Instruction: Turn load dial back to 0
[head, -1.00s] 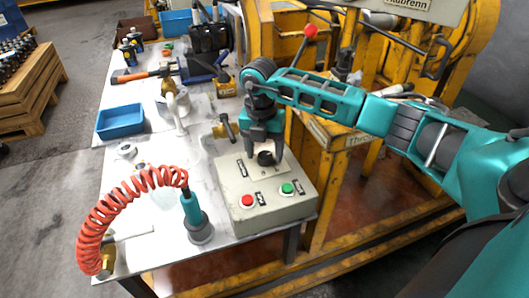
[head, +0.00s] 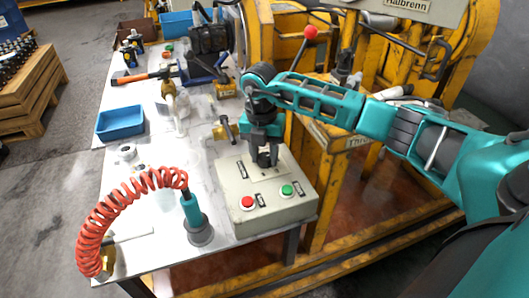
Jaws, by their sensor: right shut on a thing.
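A grey control box (head: 284,212) stands at the right front of the table. Its sloped top carries a red button (head: 247,202), a green button (head: 287,190) and small dark labels. The black load dial (head: 264,159) is on the upper part of the box face and is mostly hidden by my right gripper. My right gripper (head: 266,162) points down and is shut on the dial, with a dark finger on each side of it. The dial's pointer and scale are too small and covered to read. My left gripper is not in view.
A coiled red hose (head: 118,205) and a teal-handled tool (head: 192,212) stand left of the box. A blue tray (head: 120,122), a valve fitting (head: 222,130) and a hammer (head: 143,75) lie farther back. A yellow press frame (head: 325,165) stands close on the right.

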